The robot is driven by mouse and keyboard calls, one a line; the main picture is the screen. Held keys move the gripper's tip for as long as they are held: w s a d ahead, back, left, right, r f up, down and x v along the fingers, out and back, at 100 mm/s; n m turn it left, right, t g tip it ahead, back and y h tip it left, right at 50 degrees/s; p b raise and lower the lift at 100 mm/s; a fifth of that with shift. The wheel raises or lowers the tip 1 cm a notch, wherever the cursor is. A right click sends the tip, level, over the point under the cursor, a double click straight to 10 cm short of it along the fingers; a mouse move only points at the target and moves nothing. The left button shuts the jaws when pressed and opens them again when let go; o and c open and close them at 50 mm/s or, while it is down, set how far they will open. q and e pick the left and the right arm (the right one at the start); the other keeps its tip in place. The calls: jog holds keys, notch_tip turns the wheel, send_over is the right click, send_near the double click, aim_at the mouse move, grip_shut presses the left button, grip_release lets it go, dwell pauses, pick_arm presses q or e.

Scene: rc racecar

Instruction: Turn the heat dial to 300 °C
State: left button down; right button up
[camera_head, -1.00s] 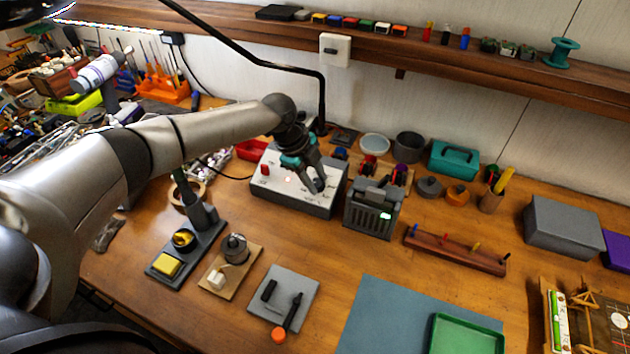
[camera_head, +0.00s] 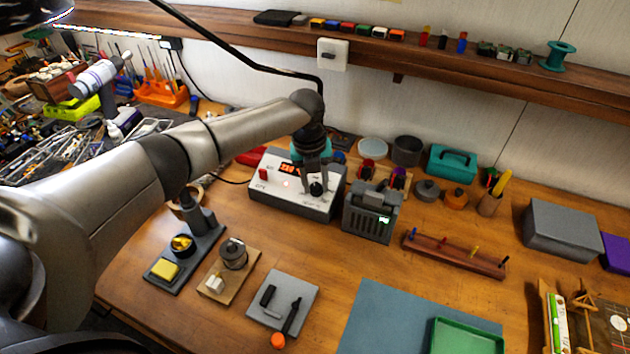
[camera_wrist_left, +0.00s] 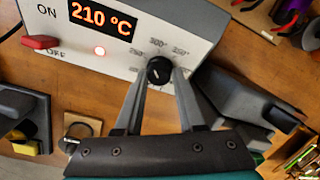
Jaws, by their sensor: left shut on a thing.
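The heat station (camera_head: 297,205) is a white-topped grey box on the bench. Its black heat dial (camera_wrist_left: 159,71) sits near the box's edge and also shows in the head view (camera_head: 317,189). Printed temperature marks ring the dial, with 300° above it in the left wrist view. The orange display (camera_wrist_left: 101,19) reads 210 °C. My left gripper (camera_wrist_left: 160,78) is shut on the dial, one finger on each side. The dial carries a small light mark, but its exact direction is hard to tell. My right gripper is not in view.
A grey vented box (camera_head: 372,213) stands close at the right. A soldering iron stand (camera_head: 190,240) is at the front left. A dark lamp arm passes behind my left wrist.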

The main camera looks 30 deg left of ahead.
pick_arm(q)
jog(key=shift+m+y+p, duration=0.3)
jog(key=shift+m+y, duration=0.1)
jog(key=shift+m, duration=1)
jog(key=shift+f, duration=0.1)
jog(key=c, duration=0.5)
grip_release()
notch_tip(320, 180, up, 15)
jog(key=s, duration=0.1)
jog(key=shift+s+d+p, duration=0.4)
jog(key=shift+p, duration=0.05)
